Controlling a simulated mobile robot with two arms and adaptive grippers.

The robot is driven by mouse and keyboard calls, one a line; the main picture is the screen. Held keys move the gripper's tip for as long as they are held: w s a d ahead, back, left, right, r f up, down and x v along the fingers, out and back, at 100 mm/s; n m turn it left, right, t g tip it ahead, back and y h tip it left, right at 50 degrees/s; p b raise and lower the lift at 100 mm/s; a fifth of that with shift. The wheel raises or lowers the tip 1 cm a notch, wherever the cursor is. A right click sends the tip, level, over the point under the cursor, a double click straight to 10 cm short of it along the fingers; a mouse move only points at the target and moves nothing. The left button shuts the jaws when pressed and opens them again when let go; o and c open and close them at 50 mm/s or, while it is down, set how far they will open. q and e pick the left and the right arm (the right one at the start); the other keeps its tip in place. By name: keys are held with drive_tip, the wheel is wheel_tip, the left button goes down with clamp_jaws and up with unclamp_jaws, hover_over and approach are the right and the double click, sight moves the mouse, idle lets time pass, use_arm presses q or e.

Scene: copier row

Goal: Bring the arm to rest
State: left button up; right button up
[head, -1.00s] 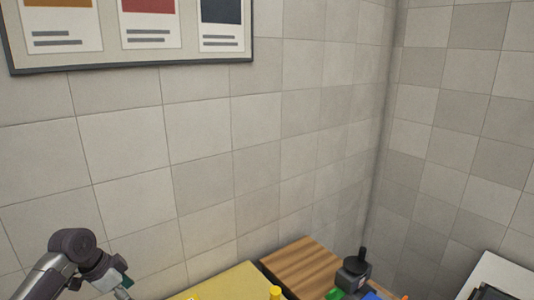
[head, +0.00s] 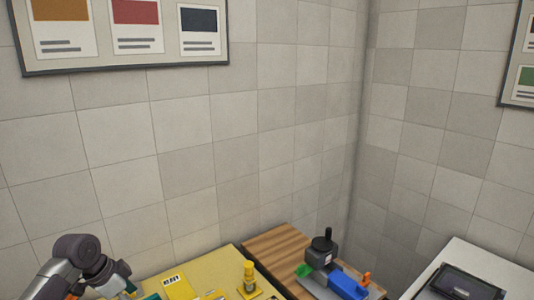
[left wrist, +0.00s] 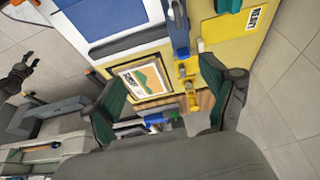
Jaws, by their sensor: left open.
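My left arm enters at the lower left of the head view. Its gripper (head: 124,288) is partly cut off by the bottom edge, near the yellow work surface. In the left wrist view my left gripper (left wrist: 155,75) has its two dark, green-padded fingers spread wide with nothing held between them. Beyond the fingers lie the yellow surface and a framed picture with an orange and green print (left wrist: 145,78).
A yellow surface (head: 215,262) holds a yellow stamp-like object (head: 248,279). Beside it, a wooden top (head: 279,245) carries a black-handled device (head: 322,248) and a blue block (head: 348,284). A white machine (head: 478,262) stands at right. The tiled wall behind is bare below a framed board (head: 120,68).

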use_arm(q)
drive_tip(key=s+d+f+n+y, duration=0.1)
drive_tip(key=s+d+f+n, duration=0.1)
drive_tip(key=s+d+f, duration=1.2)
drive_tip(key=s+a+r+n+t+y, duration=0.1)
drive_tip(key=s+r+n, duration=0.15)
drive_tip(key=s, duration=0.65)
drive_tip(key=s+a+r+n+y, duration=0.1)
drive_tip(key=s+n, duration=0.3)
drive_tip(key=s, duration=0.5)
wheel_tip(320, 180, down, 33)
drive_tip(key=s+g+b, duration=0.1)
drive_tip(key=s+b, duration=0.1)
drive_tip(key=b, duration=0.4)
drive_tip(key=s+a+f+b, duration=0.1)
drive_tip(key=s+f+b, duration=0.1)
drive_tip(key=s+f, duration=0.5)
drive_tip(key=s+a+f+g+b, duration=0.1)
drive_tip(key=s+f+b, duration=0.1)
drive_tip(key=s+f, duration=0.5)
wheel_tip(320, 180, down, 4)
drive_tip(key=shift+s+a+f+y, duration=0.25)
drive_tip(key=shift+y, duration=0.05)
use_arm(e)
wheel_tip(320, 180, down, 10)
drive_tip(key=a, duration=0.1)
drive_tip(key=shift+w, duration=0.45)
